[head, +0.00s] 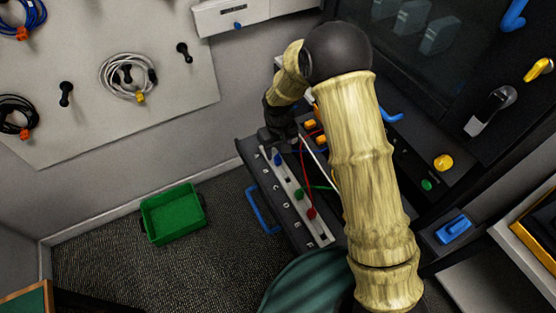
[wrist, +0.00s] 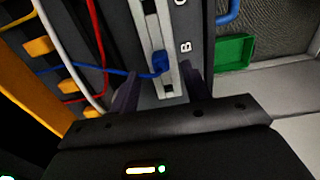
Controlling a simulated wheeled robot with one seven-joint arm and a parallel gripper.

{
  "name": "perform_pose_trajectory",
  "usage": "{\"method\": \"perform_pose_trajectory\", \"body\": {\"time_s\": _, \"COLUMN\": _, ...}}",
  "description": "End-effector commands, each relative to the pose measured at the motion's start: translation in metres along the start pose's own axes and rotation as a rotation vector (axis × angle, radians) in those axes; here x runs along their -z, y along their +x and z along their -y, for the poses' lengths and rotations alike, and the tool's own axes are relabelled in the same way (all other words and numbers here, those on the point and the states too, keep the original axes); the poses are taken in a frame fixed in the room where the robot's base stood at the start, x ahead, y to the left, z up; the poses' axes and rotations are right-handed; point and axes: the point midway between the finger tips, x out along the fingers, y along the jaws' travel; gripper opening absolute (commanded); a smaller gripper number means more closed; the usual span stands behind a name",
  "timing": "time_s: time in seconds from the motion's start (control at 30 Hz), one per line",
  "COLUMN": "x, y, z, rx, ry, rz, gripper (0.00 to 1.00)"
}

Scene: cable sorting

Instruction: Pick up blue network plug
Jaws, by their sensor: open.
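The blue network plug (wrist: 160,63) sits on a pale strip beside the letter B in the wrist view, with a blue cable running left from it. It also shows in the head view (head: 278,159) at the upper end of the strip. My gripper (wrist: 161,84) is open, its two dark fingers on either side of the strip, just short of the plug in the wrist view. I cannot tell how high the fingers are above the plug. In the head view my gripper (head: 279,139) is just above the plug in the picture, partly hidden by my wrist.
A green plug (head: 299,194) and a red plug (head: 311,213) sit further along the strip. Red and white cables pass close to my gripper, near orange connectors (wrist: 39,46). A blue handle (head: 262,211) and a green bin (head: 173,213) lie to the left.

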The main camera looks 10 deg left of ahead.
Motion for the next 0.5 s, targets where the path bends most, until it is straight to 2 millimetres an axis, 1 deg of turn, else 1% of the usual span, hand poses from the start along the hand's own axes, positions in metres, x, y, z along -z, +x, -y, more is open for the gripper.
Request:
{"method": "perform_pose_trajectory", "body": {"time_s": 0.13, "x": 0.0, "y": 0.011, "z": 0.0, "rx": 0.0, "ry": 0.0, "rz": 0.003, "gripper": 0.47}}
{"method": "perform_pose_trajectory", "body": {"time_s": 0.4, "x": 0.002, "y": 0.046, "z": 0.0, "rx": 0.0, "ry": 0.001, "rz": 0.003, "gripper": 0.47}}
{"method": "perform_pose_trajectory", "body": {"time_s": 0.5, "x": 0.002, "y": 0.05, "z": -0.001, "rx": -0.001, "ry": 0.001, "rz": 0.0, "gripper": 0.47}}
